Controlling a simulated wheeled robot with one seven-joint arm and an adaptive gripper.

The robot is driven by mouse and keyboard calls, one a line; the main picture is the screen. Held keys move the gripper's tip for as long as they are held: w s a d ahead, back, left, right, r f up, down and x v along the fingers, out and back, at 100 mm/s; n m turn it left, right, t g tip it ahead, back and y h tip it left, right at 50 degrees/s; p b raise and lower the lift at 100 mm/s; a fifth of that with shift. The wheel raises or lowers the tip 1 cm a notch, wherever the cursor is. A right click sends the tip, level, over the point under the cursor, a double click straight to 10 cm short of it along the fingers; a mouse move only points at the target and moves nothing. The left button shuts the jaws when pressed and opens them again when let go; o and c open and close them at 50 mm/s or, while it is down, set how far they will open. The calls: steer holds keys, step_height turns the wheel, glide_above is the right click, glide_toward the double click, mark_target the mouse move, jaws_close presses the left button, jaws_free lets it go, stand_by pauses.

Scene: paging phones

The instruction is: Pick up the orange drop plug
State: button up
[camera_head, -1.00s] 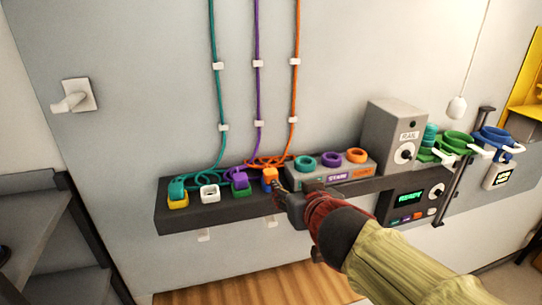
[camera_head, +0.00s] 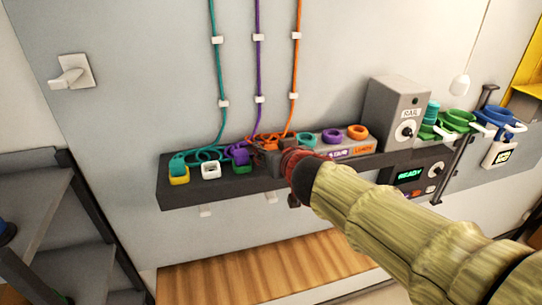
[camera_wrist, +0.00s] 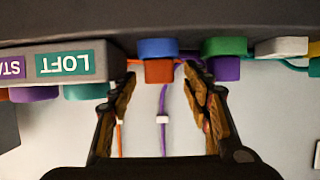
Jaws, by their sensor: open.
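The orange drop plug (camera_wrist: 159,71) shows in the wrist view as an orange-brown block against a blue socket (camera_wrist: 158,47). My gripper (camera_wrist: 162,84) is open, with one finger on each side of the plug and visible gaps between. I cannot tell how far the fingertips reach past the plug. In the head view my gripper (camera_head: 272,156) is over the shelf, and it hides the plug and its socket. The orange cable (camera_head: 298,70) runs down the wall to that spot.
A purple plug (camera_head: 240,154) in a green socket, an empty white socket (camera_head: 210,170) and a teal plug (camera_head: 178,163) in a yellow socket stand left on the dark shelf (camera_head: 225,190). A grey ring box (camera_head: 345,152) and speaker (camera_head: 393,110) stand right.

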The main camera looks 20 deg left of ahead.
steer(key=c, duration=1.2)
steer(key=shift+c, duration=0.2)
steer(key=shift+r, duration=0.1)
steer(key=shift+r+p, duration=0.4)
steer(key=shift+r, duration=0.1)
steer(key=s+d+r+p, duration=0.7)
steer(key=d+r+p, duration=0.2)
steer(key=d+r, duration=0.3)
steer(key=shift+s, duration=0.3)
stand_by(0.3)
